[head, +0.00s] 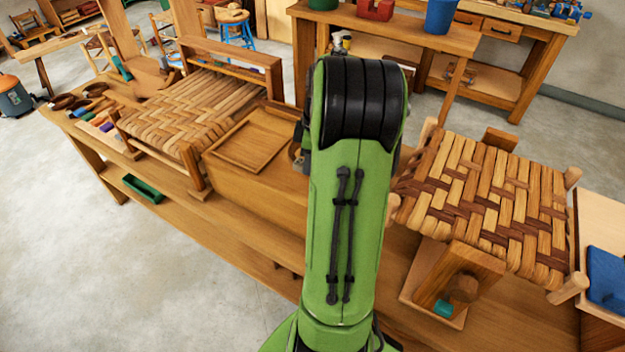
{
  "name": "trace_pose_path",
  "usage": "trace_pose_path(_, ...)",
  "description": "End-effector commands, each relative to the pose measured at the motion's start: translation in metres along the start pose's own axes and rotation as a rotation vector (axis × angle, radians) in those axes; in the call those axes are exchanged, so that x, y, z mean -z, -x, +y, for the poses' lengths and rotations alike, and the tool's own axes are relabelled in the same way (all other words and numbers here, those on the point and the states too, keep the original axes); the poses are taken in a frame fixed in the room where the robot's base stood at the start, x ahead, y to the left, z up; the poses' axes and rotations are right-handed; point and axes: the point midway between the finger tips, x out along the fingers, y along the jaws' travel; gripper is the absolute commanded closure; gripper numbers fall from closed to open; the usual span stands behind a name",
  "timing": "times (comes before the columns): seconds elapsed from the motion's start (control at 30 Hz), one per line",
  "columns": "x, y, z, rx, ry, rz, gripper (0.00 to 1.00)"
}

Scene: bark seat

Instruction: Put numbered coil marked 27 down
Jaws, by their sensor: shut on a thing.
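My gripper is hidden behind my own green arm, which fills the middle of the head view. No number 27 can be read on anything in view. Dark brown coils (66,102) lie at the left end of the wooden bench (235,235); their markings are too small to read. A brown rounded edge (297,153) peeks out just left of my arm, beside a shallow wooden tray (218,152); I cannot tell what it is.
A woven seat frame (190,112) stands on the bench at left and another woven seat (485,205) at right. A wooden holder (475,262) with a brown lump and a teal piece stands before the right seat. A blue tray (608,278) lies at far right.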

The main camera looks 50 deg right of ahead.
Motion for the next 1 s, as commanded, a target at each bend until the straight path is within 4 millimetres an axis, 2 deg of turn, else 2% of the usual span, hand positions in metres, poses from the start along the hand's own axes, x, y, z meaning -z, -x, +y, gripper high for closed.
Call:
trace_pose_path(0.2, -0.007, -0.047, 0.0, 0.002, -0.001, -0.001, 1.0)
trace_pose_path(0.27, -0.009, -0.054, -0.001, 0.001, 0.0, -0.001, 1.0)
trace_pose_path(0.67, -0.009, -0.06, 0.0, -0.002, 0.002, -0.001, 1.0)
trace_pose_path(0.7, -0.009, -0.059, 0.0, -0.001, 0.001, -0.001, 0.73)
trace_pose_path(0.8, -0.009, -0.058, 0.0, -0.001, 0.001, -0.001, 0.58)
trace_pose_path(0.83, -0.009, -0.058, 0.0, -0.001, 0.001, -0.001, 0.54)
trace_pose_path(1.0, -0.009, -0.058, 0.0, -0.001, 0.001, -0.001, 0.54)
